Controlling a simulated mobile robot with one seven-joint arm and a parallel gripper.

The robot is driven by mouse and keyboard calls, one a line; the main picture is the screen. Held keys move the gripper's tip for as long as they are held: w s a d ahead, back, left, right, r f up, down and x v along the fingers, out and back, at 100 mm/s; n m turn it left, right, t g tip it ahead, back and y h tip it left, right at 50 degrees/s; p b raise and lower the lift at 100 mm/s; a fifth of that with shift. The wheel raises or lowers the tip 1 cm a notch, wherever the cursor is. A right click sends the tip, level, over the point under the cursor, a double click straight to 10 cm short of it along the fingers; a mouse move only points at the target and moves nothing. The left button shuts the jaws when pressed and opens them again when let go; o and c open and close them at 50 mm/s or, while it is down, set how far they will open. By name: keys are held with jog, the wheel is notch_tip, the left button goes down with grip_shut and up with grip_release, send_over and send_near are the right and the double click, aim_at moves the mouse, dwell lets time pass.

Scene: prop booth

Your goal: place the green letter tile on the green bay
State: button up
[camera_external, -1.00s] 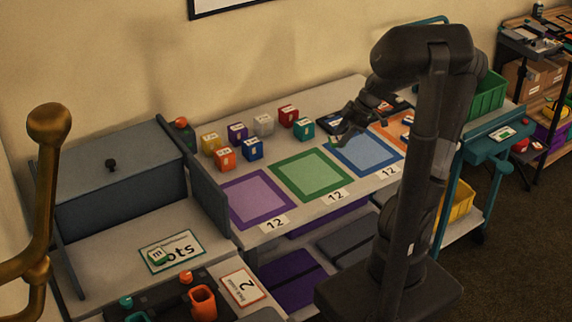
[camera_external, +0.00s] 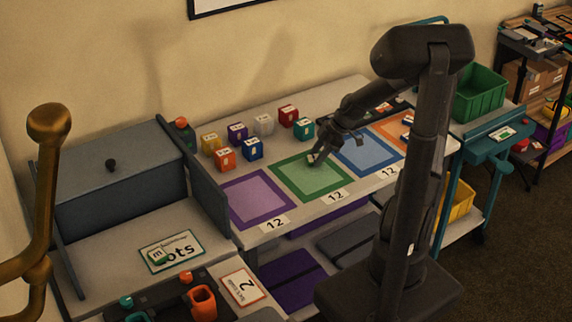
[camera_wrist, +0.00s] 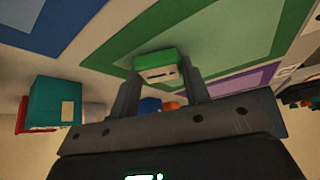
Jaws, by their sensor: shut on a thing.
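My gripper (camera_external: 318,156) is over the back part of the green bay (camera_external: 312,191), a green-bordered square on the table between the purple and blue bays. In the wrist view my gripper (camera_wrist: 157,85) is shut on the green letter tile (camera_wrist: 156,58), a green block with a pale marked face, held between the fingertips. The tile shows only as a small pale spot in the outside view, largely hidden by the fingers. The green bay (camera_wrist: 190,25) also shows behind the tile in the wrist view. I cannot tell whether the tile touches the bay.
Left of the green bay is the purple bay (camera_external: 256,199); right are the blue bay (camera_external: 367,154) and an orange bay (camera_external: 398,131). Several coloured blocks stand behind, including a teal one (camera_external: 303,130) and a blue one (camera_external: 253,150). A grey box (camera_external: 120,185) stands at left.

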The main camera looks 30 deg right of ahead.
jog(key=o, duration=0.9)
jog(key=shift+f, duration=0.1)
jog(key=shift+o, duration=0.2)
